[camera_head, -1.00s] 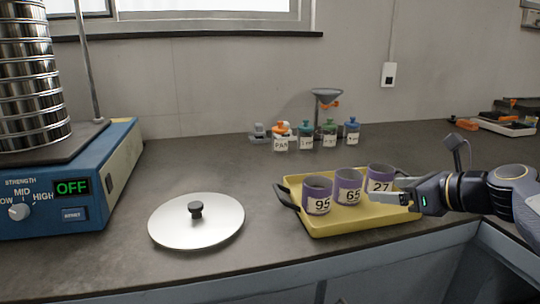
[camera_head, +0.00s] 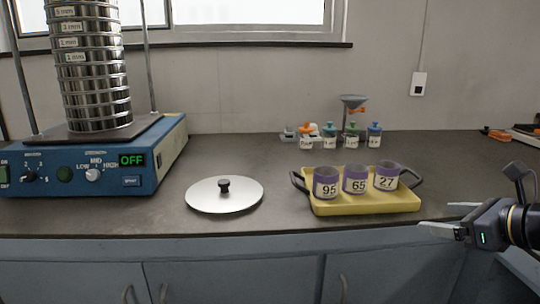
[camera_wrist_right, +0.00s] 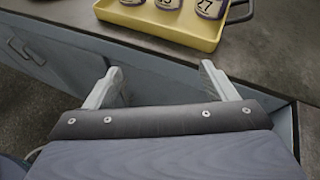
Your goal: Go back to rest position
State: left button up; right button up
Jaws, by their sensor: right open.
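My right gripper (camera_head: 452,220) is open and empty at the right, near the counter's front edge, to the right of the yellow tray (camera_head: 368,206) and apart from it. In the right wrist view its two fingers (camera_wrist_right: 160,85) stand apart with nothing between them. The yellow tray (camera_wrist_right: 180,33) is beyond the fingertips there. Three purple cups stand on the tray: 95 (camera_head: 326,183), 65 (camera_head: 355,180) and 27 (camera_head: 387,177). My left gripper is not in view.
A sieve stack (camera_head: 92,75) stands on a blue shaker (camera_head: 95,172) reading OFF, at the left. A round metal lid (camera_head: 225,198) lies on the counter. Several small labelled jars (camera_head: 330,137) and a funnel stand (camera_head: 352,105) are at the back. Cabinets (camera_head: 215,275) are below the counter edge.

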jog(key=s+a+f+n+g+h, duration=0.15)
jog(key=s+a+f+n, duration=0.25)
jog(key=s+f+n, duration=0.4)
jog(key=s+a+f+n+g+p, duration=0.1)
jog(key=s+a+f+n+g, duration=0.2)
jog(key=s+a+f+n, duration=0.55)
jog(key=s+a+f+n+g+h, duration=0.15)
jog(key=s+f+n, duration=0.25)
jog(key=s+n, duration=0.55)
jog(key=w+d+r+n+y+p, duration=0.1)
jog(key=w+r+n+p, duration=0.1)
jog(key=r+p, duration=2.9)
jog(key=shift+w+r+p, duration=0.4)
jog(key=shift+w, duration=0.15)
